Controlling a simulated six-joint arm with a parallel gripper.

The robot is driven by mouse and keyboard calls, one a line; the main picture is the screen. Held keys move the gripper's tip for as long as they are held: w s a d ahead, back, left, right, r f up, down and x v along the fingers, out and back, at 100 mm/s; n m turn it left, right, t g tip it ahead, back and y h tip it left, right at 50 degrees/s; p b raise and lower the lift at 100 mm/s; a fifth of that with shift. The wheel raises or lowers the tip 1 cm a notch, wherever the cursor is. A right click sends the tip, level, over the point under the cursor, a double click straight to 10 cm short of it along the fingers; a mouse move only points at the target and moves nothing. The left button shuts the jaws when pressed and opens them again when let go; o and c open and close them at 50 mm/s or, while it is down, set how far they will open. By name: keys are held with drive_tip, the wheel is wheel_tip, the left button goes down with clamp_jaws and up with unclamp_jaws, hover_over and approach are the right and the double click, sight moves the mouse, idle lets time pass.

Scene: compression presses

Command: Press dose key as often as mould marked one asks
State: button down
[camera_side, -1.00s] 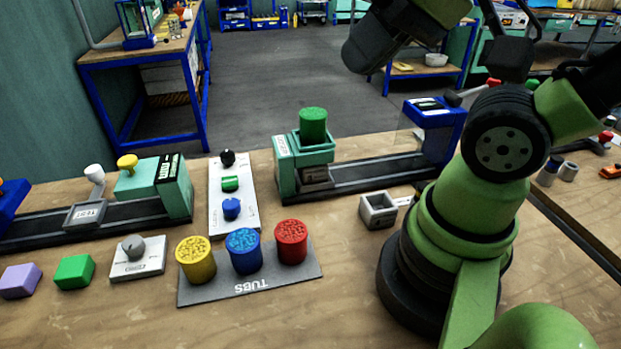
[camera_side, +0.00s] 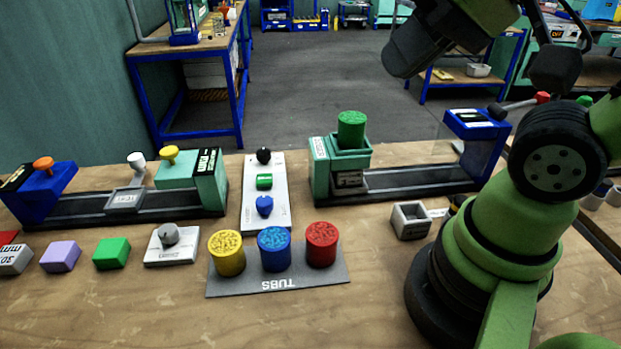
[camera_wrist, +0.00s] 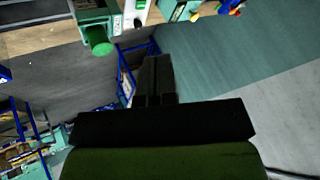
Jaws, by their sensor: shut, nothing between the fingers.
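My gripper (camera_wrist: 157,72) shows in the wrist view as two dark fingers shut together with nothing between them. It is away from the bench things; its tips are not clear in the side view. No key's label reads as dose. A white panel (camera_side: 279,200) carries black, green and blue knobs. A yellow knob (camera_side: 169,154) tops a teal block and an orange one (camera_side: 43,163) a blue block. A grey labelled mould (camera_side: 125,200) sits on the left rail; another labelled grey block (camera_side: 349,181) is under the green tub. I cannot read their marks.
Yellow (camera_side: 227,254), blue (camera_side: 274,250) and red (camera_side: 321,245) tubs stand on a grey mat (camera_side: 222,287). A green tub (camera_side: 351,130) sits atop the right teal press. A dial (camera_side: 170,245), coloured blocks and an open grey box (camera_side: 409,221) lie nearby.

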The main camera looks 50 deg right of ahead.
drive_tip(key=w+m, duration=0.1)
drive_tip(key=w, duration=0.6)
drive_tip(key=m+t+h, duration=0.2)
drive_tip(key=m+h, duration=0.1)
drive_tip(key=m, duration=0.3)
hover_over(267, 178)
wheel_tip(267, 178, down, 17)
drive_tip(key=shift+w+f, duration=0.1)
drive_tip(key=shift+f, duration=0.1)
drive_tip(key=shift+f, duration=4.3)
drive_tip(key=shift+f, duration=0.4)
